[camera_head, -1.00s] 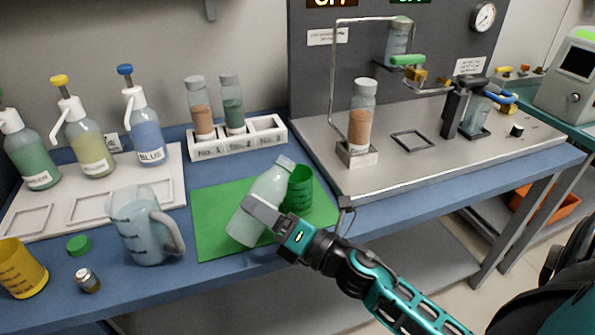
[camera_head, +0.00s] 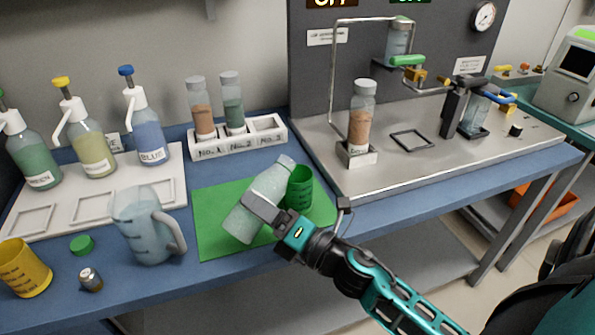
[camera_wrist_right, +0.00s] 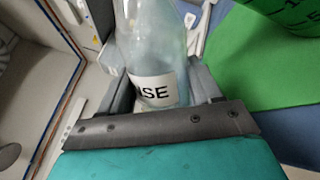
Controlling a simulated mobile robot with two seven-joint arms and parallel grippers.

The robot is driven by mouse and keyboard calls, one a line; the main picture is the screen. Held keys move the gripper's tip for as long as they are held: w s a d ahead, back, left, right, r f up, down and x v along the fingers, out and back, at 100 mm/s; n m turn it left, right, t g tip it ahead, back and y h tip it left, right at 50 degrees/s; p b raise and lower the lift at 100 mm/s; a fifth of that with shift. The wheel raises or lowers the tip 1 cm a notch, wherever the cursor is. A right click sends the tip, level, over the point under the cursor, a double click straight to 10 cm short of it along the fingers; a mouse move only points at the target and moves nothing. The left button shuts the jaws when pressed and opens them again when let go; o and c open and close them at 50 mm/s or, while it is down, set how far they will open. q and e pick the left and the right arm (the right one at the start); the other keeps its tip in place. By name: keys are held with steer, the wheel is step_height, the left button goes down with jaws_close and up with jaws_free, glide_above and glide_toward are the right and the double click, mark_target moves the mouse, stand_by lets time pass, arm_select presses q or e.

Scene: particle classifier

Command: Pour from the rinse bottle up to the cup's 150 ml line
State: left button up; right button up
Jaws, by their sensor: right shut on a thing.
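The rinse bottle (camera_head: 272,184) is a pale translucent bottle, tilted with its top toward the upper right. My right gripper (camera_head: 262,210) is shut on it above the green mat (camera_head: 215,215). In the right wrist view the bottle (camera_wrist_right: 155,40) sits between the fingers, its label partly showing "NSE". The green cup (camera_head: 300,188) stands on the mat just right of the bottle's neck, partly hidden by it. The cup's marked side (camera_wrist_right: 290,12) shows at the top right of the right wrist view. The liquid level in the cup cannot be seen. My left gripper is not in view.
A clear jug (camera_head: 145,225) stands left of the mat, with a yellow cup (camera_head: 22,268), a green cap (camera_head: 81,245) and a small vial (camera_head: 90,279) beyond. Behind are pump bottles (camera_head: 146,135) and a white rack (camera_head: 262,139). A steel platform (camera_head: 420,165) lies right.

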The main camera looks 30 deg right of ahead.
mark_target(262, 195)
arm_select(q)
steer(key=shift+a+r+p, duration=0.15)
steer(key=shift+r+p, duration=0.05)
steer(key=shift+p, duration=0.1)
arm_select(e)
steer(key=shift+a+r+m, duration=0.1)
steer(key=shift+r+m, duration=0.2)
steer(key=shift+r, duration=0.05)
arm_select(q)
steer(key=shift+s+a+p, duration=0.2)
steer(key=shift+p, duration=0.1)
arm_select(e)
steer(key=shift+a+r+m, duration=0.1)
steer(key=shift+r+m, duration=0.2)
steer(key=shift+m, duration=0.1)
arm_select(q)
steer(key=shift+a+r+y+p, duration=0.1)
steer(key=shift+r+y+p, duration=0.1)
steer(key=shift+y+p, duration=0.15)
arm_select(e)
steer(key=shift+s+r+m+h, duration=0.1)
steer(key=shift+r+m+h, duration=0.2)
steer(key=shift+m, duration=0.1)
